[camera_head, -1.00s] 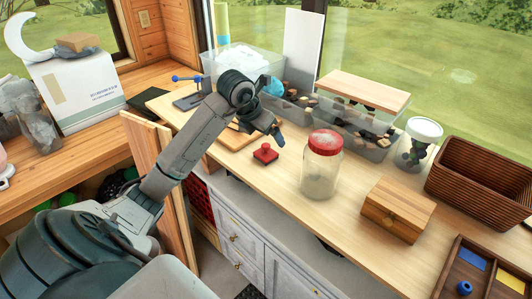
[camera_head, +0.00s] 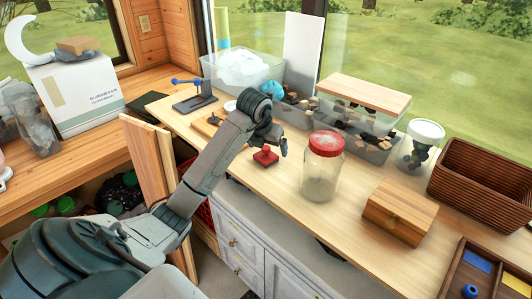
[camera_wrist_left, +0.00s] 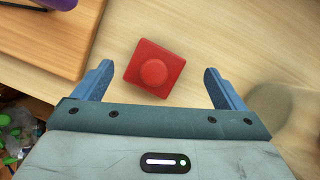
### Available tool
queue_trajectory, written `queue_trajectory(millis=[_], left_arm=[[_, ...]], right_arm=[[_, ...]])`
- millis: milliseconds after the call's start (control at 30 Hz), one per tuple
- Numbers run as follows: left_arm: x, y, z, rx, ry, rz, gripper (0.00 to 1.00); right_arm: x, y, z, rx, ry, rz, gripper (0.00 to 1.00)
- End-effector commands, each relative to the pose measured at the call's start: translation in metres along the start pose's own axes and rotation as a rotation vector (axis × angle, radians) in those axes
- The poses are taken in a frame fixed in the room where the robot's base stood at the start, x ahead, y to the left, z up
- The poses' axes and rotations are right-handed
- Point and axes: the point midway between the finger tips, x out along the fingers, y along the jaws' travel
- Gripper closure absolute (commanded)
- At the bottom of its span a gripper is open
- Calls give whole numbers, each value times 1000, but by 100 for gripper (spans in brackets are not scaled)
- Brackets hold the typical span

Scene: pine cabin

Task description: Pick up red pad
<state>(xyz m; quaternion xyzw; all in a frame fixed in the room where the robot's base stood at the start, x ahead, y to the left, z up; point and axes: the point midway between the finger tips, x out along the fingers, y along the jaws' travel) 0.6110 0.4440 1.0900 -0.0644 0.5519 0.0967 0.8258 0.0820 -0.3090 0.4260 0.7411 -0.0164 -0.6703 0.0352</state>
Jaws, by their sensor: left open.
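The red pad (camera_head: 265,157) is a small square red block with a round knob on top. It sits on the light wooden counter (camera_head: 340,232), left of the red-lidded jar. In the left wrist view the red pad (camera_wrist_left: 154,68) lies just ahead of the fingertips and between their lines, turned slightly. My left gripper (camera_head: 280,147) hangs over the counter close to the pad. Its two blue fingers are apart and empty in the left wrist view (camera_wrist_left: 160,80). My right gripper is not in view.
A glass jar with a red lid (camera_head: 323,168) stands right of the pad. A wooden box (camera_head: 400,212) is farther right. A wooden board (camera_wrist_left: 55,35) lies left of the pad in the wrist view. Clear bins (camera_head: 357,123) line the window side.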

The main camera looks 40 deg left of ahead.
Motion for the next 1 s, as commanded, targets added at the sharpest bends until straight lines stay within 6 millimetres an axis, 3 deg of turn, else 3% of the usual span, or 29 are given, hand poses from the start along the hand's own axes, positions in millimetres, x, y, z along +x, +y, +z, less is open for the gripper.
queue_trajectory(millis=[100,300,500,533,800,1000], left_arm=[[12,2,2,-2,5,0,8],[33,2,1,0,1,0,8],[34,2,1,0,-1,0,8],[34,2,1,0,-1,0,10],[34,2,1,0,-1,0,60],[34,2,1,0,-1,0,60]], right_arm=[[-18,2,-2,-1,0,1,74],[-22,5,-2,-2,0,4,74],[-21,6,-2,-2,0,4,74],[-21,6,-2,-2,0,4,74],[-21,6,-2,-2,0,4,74],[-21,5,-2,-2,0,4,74]])
